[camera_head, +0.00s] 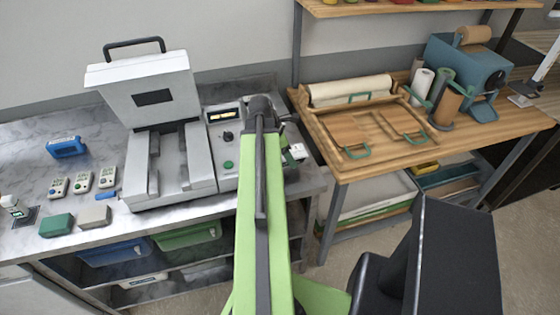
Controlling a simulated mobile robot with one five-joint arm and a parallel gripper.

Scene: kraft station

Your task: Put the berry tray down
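I see no berry tray in the head view. My green arm reaches up through the middle of the picture and ends in a dark joint in front of the grey machine. The arm hides part of the machine and of the bench's right end.
A grey machine with a raised lid (150,93) stands on the marble-topped bench (25,160). A blue box (66,147) and several small devices lie to its left.

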